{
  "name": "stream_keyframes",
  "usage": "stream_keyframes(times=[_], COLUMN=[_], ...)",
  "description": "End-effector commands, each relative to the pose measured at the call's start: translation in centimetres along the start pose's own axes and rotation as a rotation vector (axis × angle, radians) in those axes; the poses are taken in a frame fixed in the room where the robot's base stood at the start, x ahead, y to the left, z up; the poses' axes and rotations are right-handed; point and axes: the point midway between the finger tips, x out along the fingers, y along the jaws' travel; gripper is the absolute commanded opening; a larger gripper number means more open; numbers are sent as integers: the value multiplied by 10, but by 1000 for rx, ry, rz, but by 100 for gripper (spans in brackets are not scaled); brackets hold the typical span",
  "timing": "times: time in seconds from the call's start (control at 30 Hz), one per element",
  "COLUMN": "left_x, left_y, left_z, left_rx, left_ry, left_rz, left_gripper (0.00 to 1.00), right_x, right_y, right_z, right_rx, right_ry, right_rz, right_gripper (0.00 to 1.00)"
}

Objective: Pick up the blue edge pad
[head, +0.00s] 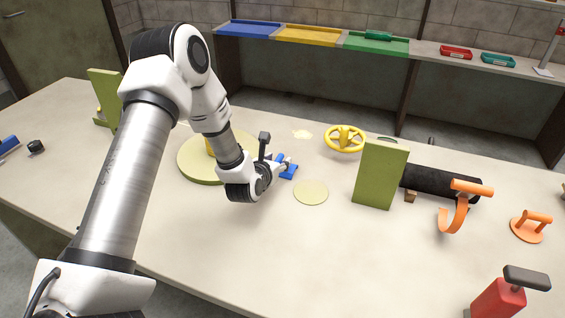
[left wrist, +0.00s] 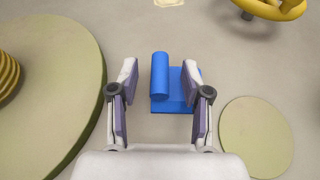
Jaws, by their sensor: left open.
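The blue edge pad (head: 289,172) lies on the table, just beyond my left gripper (head: 281,164) in the head view, which partly hides it. In the left wrist view the blue edge pad (left wrist: 184,106) shows as a flat plate with a rounded bar (left wrist: 160,76) along its left side. My left gripper (left wrist: 160,72) is open, its two fingers on either side of the pad in that view. No finger is seen closed on the pad. Whether the fingers are at the pad's height I cannot tell. My right gripper is not in view.
A large green disc (left wrist: 45,90) lies left of the pad and a small pale green disc (head: 311,192) right of it. A yellow handwheel (head: 345,139), an upright green block (head: 380,175) and a black roll (head: 440,184) stand farther right.

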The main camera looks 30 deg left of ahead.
Motion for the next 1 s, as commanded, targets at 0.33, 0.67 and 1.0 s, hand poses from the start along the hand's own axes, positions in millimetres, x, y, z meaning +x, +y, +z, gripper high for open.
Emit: stream_keyframes(times=[0.33, 0.67, 1.0], left_x=[3, 3, 0], left_y=[0, 0, 7], left_z=[-1, -1, 21], left_rx=[-1, -1, -3], left_ry=[0, 0, -2], left_rz=[0, 0, 4], left_gripper=[5, 0, 0], right_x=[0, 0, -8], right_y=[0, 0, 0], right_z=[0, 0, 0], right_rx=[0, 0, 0], right_ry=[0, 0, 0], right_rz=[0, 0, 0], right_gripper=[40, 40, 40])
